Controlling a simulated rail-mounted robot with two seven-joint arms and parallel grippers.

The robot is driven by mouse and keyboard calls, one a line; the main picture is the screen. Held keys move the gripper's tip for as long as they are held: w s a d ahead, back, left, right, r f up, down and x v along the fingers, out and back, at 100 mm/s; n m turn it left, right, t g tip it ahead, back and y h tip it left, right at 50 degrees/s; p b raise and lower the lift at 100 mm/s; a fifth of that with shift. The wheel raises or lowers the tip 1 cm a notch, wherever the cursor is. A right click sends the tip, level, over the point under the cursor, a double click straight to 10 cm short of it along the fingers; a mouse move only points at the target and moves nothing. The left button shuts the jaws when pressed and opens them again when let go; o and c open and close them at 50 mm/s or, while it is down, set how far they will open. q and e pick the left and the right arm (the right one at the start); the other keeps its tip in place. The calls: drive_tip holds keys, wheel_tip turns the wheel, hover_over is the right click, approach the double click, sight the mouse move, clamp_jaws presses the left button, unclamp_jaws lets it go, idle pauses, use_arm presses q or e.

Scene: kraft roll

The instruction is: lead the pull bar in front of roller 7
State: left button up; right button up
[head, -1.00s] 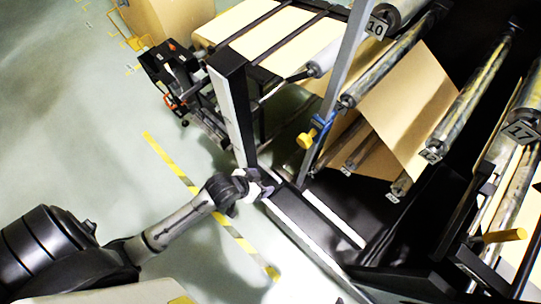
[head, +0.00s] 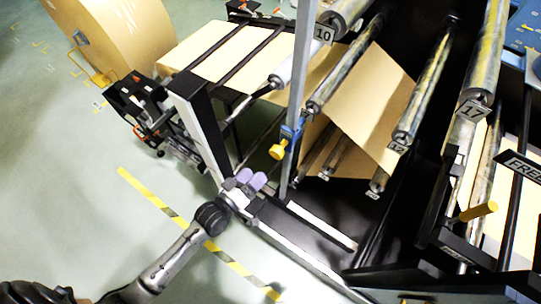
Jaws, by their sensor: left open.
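My left gripper (head: 250,179) is open and empty, its purple finger pads showing. It is in front of the machine's low black frame, to the left of the upright grey post (head: 302,90). Brown kraft web (head: 372,95) hangs between the rollers to the right of that post. I cannot make out a roller marked 7; the readable plates are 10, 12 and 17, and the plates on the lower rollers (head: 378,180) are too small to read. I cannot tell which part is the pull bar. My right gripper is not in view.
A black upright (head: 200,125) stands left of my gripper. A yellow knob on a blue clamp (head: 289,133) sits on the grey post. A yellow handle (head: 478,211) sticks out at right. A large kraft roll (head: 120,40) is at upper left. The striped floor left is mostly clear.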

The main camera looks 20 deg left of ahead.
sight(274, 154)
use_arm(q)
drive_tip(key=b+x, duration=0.3)
drive_tip(key=x, duration=0.5)
drive_tip(key=shift+w+f, duration=0.15)
drive_tip(key=shift+w, duration=0.05)
drive_tip(key=shift+b+x, duration=0.6)
drive_tip(key=shift+x, duration=0.85)
drive_tip(key=shift+c, duration=0.2)
drive_tip(key=c, duration=1.2)
drive_tip(key=shift+o, duration=0.2)
drive_tip(key=shift+r, duration=0.25)
